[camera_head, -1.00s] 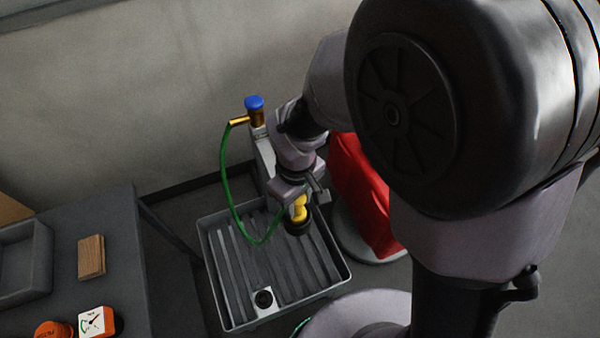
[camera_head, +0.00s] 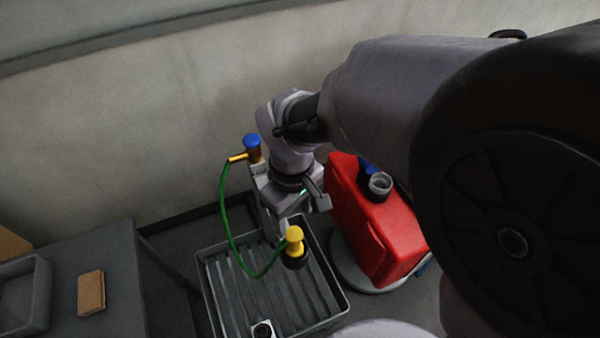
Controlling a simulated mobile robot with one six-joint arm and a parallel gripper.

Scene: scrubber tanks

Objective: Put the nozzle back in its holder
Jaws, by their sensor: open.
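The yellow nozzle (camera_head: 294,240) stands roughly upright at the back right of the grey ribbed tray (camera_head: 222,293), with a black round part (camera_head: 294,261) at its lower end. I cannot tell whether that part is the nozzle's head or a holder. A green hose (camera_head: 226,205) loops from the brass tap with a blue knob (camera_head: 252,146) to the nozzle. My gripper (camera_head: 298,213) is open and empty, just behind and above the nozzle, apart from it as far as I can see. My wrist hides part of the grey post under the tap.
A red canister (camera_head: 372,235) with an open grey neck stands on a round base right of the tray, close to my arm. A small square fitting (camera_head: 262,331) lies at the tray's front. A dark table (camera_head: 110,265) with a wooden block (camera_head: 91,292) is at the left.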

